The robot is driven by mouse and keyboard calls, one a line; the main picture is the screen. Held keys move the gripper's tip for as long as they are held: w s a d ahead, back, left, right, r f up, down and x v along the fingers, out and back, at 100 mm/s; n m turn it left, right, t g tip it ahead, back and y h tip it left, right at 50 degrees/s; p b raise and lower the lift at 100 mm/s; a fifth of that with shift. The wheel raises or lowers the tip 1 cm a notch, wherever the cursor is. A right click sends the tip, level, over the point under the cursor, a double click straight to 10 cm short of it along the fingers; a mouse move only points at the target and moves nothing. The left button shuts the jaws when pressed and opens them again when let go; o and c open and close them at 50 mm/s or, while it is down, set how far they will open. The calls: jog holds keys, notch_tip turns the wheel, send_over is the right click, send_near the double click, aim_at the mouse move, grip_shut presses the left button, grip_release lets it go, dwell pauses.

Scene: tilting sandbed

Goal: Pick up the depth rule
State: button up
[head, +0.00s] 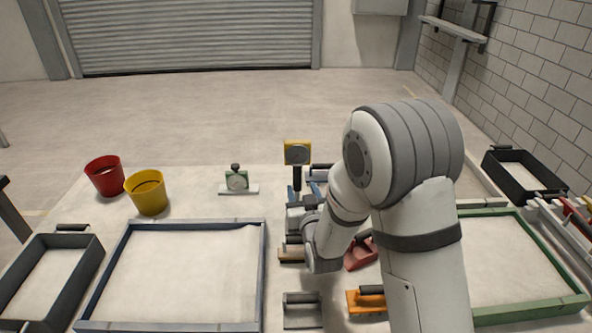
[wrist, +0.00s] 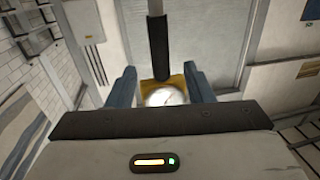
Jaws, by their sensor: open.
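A tool with a yellow square head and round dial (head: 297,153) stands upright at the back of the table, a black grip below its head. In the wrist view its yellow head (wrist: 162,93) and black grip (wrist: 157,47) show beyond the fingers, roughly centred, with a grey rod running on from the grip. My gripper (head: 304,192) has two blue fingers, spread apart and empty, close to this tool; contact cannot be told. It also shows in the wrist view (wrist: 159,85). A smaller green dial gauge (head: 237,181) on a pale flat base stands to the left. Neither is clearly marked as the depth rule.
Red (head: 105,176) and yellow (head: 148,192) buckets stand at the back left. A large blue-grey-framed sand tray (head: 263,275) lies left of my arm, a green-framed one (head: 535,308) right. Several hand tools, including an orange one (head: 368,301), lie below my arm, which hides part of the table.

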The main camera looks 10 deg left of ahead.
aim_at(298, 180)
jog(key=shift+f+p+x, duration=0.2)
jog(key=shift+p+x, duration=0.5)
jog(key=shift+x, duration=1.1)
jog(key=shift+f+p+x, duration=0.2)
jog(key=shift+p+x, duration=0.45)
jog(key=shift+x, duration=1.1)
jog(key=shift+c, duration=0.5)
jog(key=c, duration=0.7)
